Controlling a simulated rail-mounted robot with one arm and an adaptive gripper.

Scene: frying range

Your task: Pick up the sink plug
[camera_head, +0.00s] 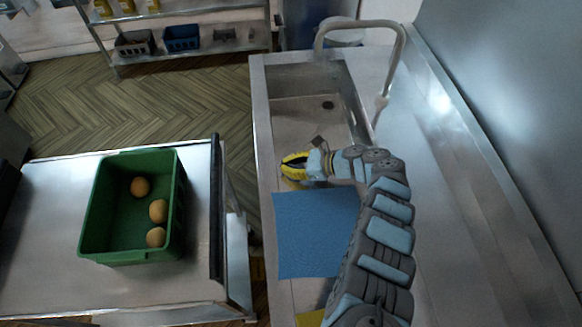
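I cannot make out a sink plug anywhere in this view; my gripper and arm may hide it. My yellow and black gripper (291,168) is over the near left edge of the sink basin (300,125), just beyond a blue cloth. Its fingers are small and dark here, so I cannot tell if they are open, shut or holding something. The dark round drain (328,104) is visible at the far end of the basin floor, apart from my gripper.
A curved metal tap (360,24) arches over the basin. The blue cloth (308,240) lies on the counter below my gripper. Left, across a narrow gap, a steel table (40,255) carries a green crate (88,222) with three round orange-brown items. Shelving (215,47) stands behind.

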